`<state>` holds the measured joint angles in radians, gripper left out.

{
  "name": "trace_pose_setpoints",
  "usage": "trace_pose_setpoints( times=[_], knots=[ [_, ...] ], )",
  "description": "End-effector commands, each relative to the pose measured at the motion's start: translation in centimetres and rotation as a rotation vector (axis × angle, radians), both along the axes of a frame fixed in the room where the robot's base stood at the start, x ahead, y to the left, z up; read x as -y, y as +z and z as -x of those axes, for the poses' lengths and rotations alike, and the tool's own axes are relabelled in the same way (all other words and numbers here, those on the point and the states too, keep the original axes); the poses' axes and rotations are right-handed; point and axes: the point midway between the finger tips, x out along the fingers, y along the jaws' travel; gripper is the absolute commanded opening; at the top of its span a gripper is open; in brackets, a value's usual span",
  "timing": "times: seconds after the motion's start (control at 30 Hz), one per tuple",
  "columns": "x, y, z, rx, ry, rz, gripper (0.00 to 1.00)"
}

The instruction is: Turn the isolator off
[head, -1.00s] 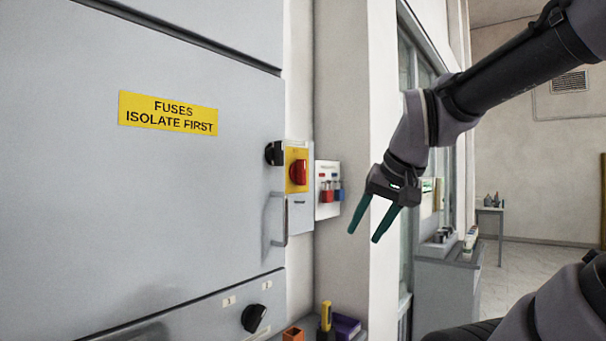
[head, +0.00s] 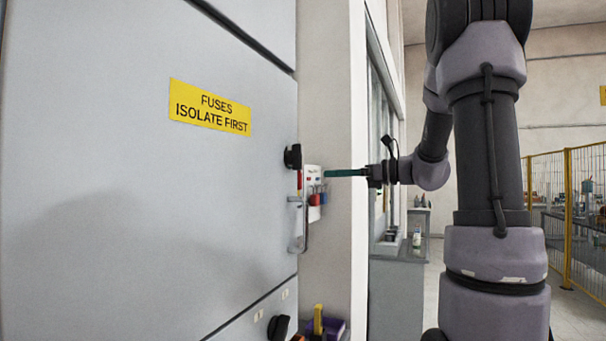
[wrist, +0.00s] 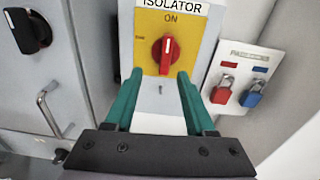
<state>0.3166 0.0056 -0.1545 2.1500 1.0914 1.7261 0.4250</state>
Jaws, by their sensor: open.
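The isolator's red rotary knob (wrist: 166,55) sits on a yellow plate (wrist: 150,30) below the label "ISOLATOR". Its white mark stands upright, toward "ON". In the head view the isolator is seen almost edge-on, with only a thin red and yellow part (head: 299,181) showing. My gripper (wrist: 160,73) is open and empty, its two green fingers pointing at the knob from either side of its lower part. In the head view my gripper (head: 327,173) reaches left, level with the isolator. I cannot tell whether a finger touches the plate.
A padlock board (wrist: 245,80) with red and blue padlocks hangs right of the isolator. A black rotary handle (wrist: 27,30) and a metal door handle (wrist: 52,118) are on the cabinet to its left. A yellow sign (head: 210,106) reads "FUSES ISOLATE FIRST". Yellow fencing (head: 568,200) stands far right.

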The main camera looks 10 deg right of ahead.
Motion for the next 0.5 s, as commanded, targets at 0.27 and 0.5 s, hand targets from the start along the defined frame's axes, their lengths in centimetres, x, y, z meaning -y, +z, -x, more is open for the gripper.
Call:
trace_pose_setpoints(
  times=[0.27,0.5],
  knots=[
    [-1.2,0.4,-2.1,-0.006,-0.016,-0.05,0.55],
    [-4.9,0.4,-4.8,-0.005,-0.015,-0.047,0.55]
  ],
)
